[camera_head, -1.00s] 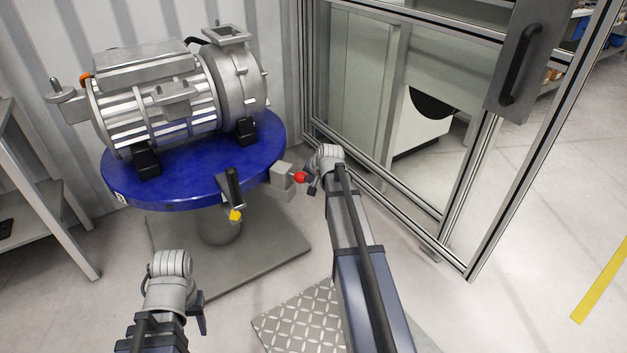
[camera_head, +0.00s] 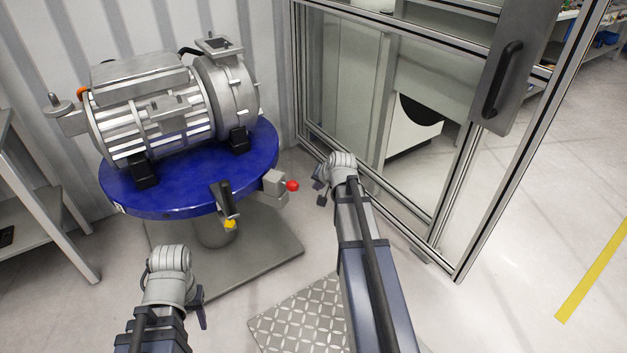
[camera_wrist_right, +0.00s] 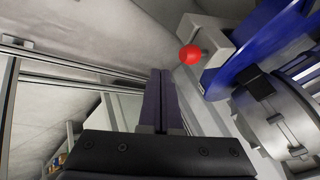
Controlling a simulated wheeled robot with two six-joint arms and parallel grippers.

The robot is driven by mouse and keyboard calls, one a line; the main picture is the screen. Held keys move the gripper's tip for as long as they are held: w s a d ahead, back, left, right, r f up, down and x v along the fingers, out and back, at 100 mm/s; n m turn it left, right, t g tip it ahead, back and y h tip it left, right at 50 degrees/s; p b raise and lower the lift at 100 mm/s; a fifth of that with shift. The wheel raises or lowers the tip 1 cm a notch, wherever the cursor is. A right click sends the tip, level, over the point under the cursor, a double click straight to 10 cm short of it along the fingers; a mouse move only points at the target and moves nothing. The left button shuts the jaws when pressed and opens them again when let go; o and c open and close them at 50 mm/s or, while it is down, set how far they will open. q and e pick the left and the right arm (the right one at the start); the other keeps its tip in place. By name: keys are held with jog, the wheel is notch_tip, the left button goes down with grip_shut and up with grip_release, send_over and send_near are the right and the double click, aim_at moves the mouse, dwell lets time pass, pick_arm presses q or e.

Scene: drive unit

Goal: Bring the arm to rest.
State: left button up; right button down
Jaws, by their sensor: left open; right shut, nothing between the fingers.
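My right gripper (camera_head: 319,191) is at the end of my raised right arm, to the right of a red ball knob (camera_head: 292,186) and apart from it. In the right wrist view the two dark fingers of my right gripper (camera_wrist_right: 158,100) are together with nothing between them. The red knob (camera_wrist_right: 190,54) shows up and to the right of the fingertips there. My left gripper (camera_head: 201,312) hangs at the lower left, in front of the round table, mostly hidden by its own wrist. It is open, and I see nothing held in it.
A round blue table (camera_head: 190,200) carries a grey motor-like drive unit (camera_head: 165,95). A black handle (camera_head: 224,198) with a yellow tip sits at its front edge. A framed glass door (camera_head: 470,150) stands close right of my right arm. A shelf (camera_head: 40,210) stands left.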

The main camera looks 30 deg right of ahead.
pick_arm(q)
jog(key=shift+r+p, duration=0.45)
jog(key=shift+r, duration=0.45)
pick_arm(e)
jog(key=shift+v, duration=1.15)
jog(key=s+a+f+n+g+y, duration=0.1)
jog(key=s+a+f+n+g, duration=0.15)
jog(key=a, duration=0.65)
jog(key=s+a+f+n+g, duration=0.1)
jog(key=s+a+n, duration=0.2)
jog(key=a, duration=0.6)
jog(key=s+a+n+g+h, duration=0.3)
jog(key=s+a+n, duration=0.5)
jog(key=s+a, duration=0.85)
pick_arm(q)
notch_tip(320, 180, up, 27)
jog(key=p, duration=2.7)
pick_arm(e)
notch_tip(320, 180, up, 26)
jog(key=g+y, duration=0.1)
jog(key=shift+w+d, duration=0.3)
jog(key=shift+d, duration=0.1)
